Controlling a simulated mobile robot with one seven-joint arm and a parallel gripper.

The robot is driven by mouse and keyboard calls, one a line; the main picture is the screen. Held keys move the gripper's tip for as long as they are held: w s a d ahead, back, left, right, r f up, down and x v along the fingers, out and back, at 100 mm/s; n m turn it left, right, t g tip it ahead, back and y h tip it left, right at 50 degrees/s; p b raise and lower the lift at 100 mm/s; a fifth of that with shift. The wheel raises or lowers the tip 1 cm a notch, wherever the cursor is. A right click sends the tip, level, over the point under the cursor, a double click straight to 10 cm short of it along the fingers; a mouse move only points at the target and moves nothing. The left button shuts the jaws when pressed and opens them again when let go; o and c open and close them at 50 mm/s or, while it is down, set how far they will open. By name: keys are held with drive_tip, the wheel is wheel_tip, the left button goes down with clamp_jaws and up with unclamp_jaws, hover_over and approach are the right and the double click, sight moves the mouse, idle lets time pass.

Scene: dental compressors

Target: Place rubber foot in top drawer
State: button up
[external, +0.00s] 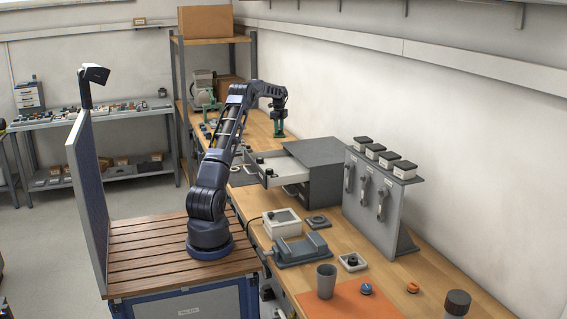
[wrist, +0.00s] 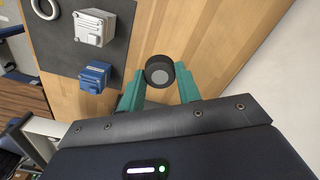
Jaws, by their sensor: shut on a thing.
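The rubber foot (wrist: 160,73) is a short black cylinder with a grey round face, seen in the wrist view. My gripper (wrist: 161,88) has green fingers and is shut on it, with the foot at the fingertips. In the external view my gripper (external: 279,128) hangs above the far part of the bench, beyond the drawer unit; the foot is too small to make out there. The dark grey drawer unit (external: 318,153) stands on the bench. Its top drawer (external: 268,182) is pulled out to the left, with a pale inside and a small dark item at its far end.
A dark mat (wrist: 62,48) holds a grey box-like part (wrist: 93,27) and a blue one (wrist: 95,76). A shelf rack (external: 205,40) stands at the back. A grey panel stand (external: 377,200) is right of the drawer unit, and a vise (external: 302,250) is in front.

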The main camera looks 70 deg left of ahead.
drive_tip(key=shift+d+r, duration=0.2)
drive_tip(key=shift+r, duration=0.15)
drive_tip(key=s+d+r, duration=0.3)
drive_tip(key=d+r, duration=0.4)
drive_tip(key=d, duration=0.2)
wheel_tip(320, 180, up, 8)
drive_tip(key=n, duration=0.3)
hover_over(265, 168)
wheel_tip(265, 168, down, 20)
drive_tip(key=shift+r, duration=0.25)
drive_tip(key=shift+f, duration=0.15)
drive_tip(key=o, duration=0.9)
drive_tip(key=shift+o, duration=0.2)
